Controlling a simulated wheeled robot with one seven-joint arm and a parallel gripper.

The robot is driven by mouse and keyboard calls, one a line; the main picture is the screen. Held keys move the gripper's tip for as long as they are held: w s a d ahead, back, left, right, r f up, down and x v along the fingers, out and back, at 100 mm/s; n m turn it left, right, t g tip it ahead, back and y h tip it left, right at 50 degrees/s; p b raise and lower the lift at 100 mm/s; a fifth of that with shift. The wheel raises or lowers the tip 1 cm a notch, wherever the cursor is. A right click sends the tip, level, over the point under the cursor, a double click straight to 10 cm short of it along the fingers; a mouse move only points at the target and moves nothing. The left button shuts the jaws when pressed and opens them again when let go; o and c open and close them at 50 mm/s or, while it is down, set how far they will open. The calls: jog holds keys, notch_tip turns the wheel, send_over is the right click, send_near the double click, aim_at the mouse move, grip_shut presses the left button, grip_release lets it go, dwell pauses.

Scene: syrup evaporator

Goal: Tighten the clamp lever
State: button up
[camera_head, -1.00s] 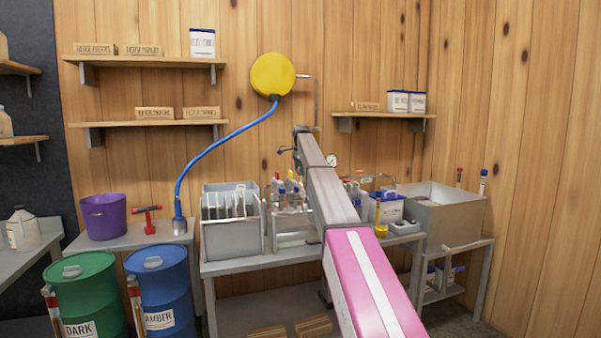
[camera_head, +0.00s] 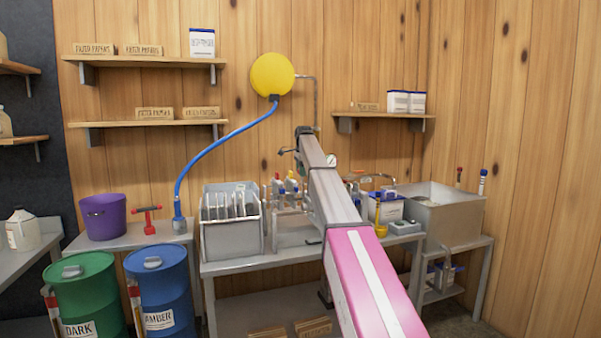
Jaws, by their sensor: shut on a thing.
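My arm reaches from the bottom right up over the metal bench, with its far end near the wall above the bench. My gripper is not clearly visible; it is hidden behind or beyond my arm. I cannot pick out the clamp lever. A grey filter press box (camera_head: 232,239) with several upright white plates stands on the bench (camera_head: 225,267), left of my arm. Beside it, a cluster of small fittings or bottles with coloured tops (camera_head: 289,185) sits behind a grey frame, too small to tell apart and partly covered by my arm.
A yellow round tank (camera_head: 272,75) on the wall feeds a blue hose (camera_head: 205,152). A purple bucket (camera_head: 103,217) and a red tool (camera_head: 148,219) are on the left table. Green (camera_head: 84,291) and blue (camera_head: 160,290) drums stand in front. A grey sink (camera_head: 440,217) is right.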

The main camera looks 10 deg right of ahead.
jog(key=s+d+f+t+y, duration=0.1)
jog(key=s+f+t, duration=0.3)
jog(key=s, duration=0.5)
jog(key=s+d+f+t+y, duration=0.1)
jog(key=s+d+f+t, duration=0.1)
jog(key=s+t, duration=0.6)
jog(key=shift+s+d+f, duration=0.2)
jog(key=shift+s+f, duration=0.6)
jog(key=shift+f, duration=0.05)
jog(key=o, duration=1.3)
jog(key=shift+c, duration=0.2)
jog(key=shift+s+d, duration=0.1)
jog(key=v, duration=1)
jog(key=shift+s, duration=0.3)
jog(key=shift+d, duration=0.1)
